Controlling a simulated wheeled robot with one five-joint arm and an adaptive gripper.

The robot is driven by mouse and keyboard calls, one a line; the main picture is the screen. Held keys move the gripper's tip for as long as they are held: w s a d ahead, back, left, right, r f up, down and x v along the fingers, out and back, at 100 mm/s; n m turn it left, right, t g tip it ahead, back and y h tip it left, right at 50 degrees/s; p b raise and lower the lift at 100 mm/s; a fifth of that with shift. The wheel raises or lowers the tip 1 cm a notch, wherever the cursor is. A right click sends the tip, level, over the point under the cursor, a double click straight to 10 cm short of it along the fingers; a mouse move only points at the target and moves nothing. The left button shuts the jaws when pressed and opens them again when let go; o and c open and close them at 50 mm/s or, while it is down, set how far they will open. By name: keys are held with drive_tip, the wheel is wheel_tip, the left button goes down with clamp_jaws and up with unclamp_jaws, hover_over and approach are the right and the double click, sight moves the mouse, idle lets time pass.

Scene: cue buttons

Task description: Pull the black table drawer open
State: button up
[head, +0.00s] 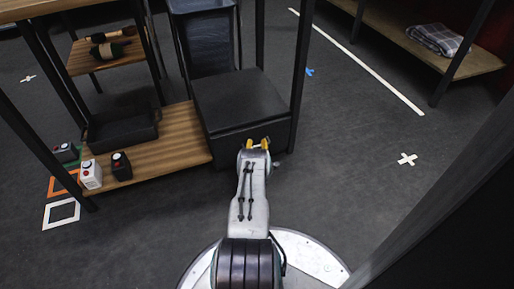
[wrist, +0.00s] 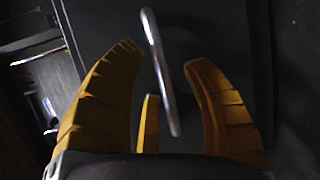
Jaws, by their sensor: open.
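The black drawer (head: 238,97) is a dark box unit under the table at the centre of the head view. Its dark front panel (wrist: 220,40) fills much of the wrist view. A silver bar handle (wrist: 157,68) shows on it, slanting between my fingers. My gripper (head: 258,145) is at the front of the drawer unit, and its yellow fingers are open. In the wrist view my gripper (wrist: 165,55) has one finger on each side of the handle, with visible gaps. The handle is hidden by my gripper in the head view. I cannot tell whether the drawer is slightly out.
A wooden shelf (head: 175,150) with a black tray (head: 122,130) stands to the left. A white button box (head: 91,174) and a black button box (head: 121,166) are at its front. A dark table leg (head: 300,75) is right of the drawer.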

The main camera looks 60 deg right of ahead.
idle(0.3)
clamp_jaws()
idle(0.3)
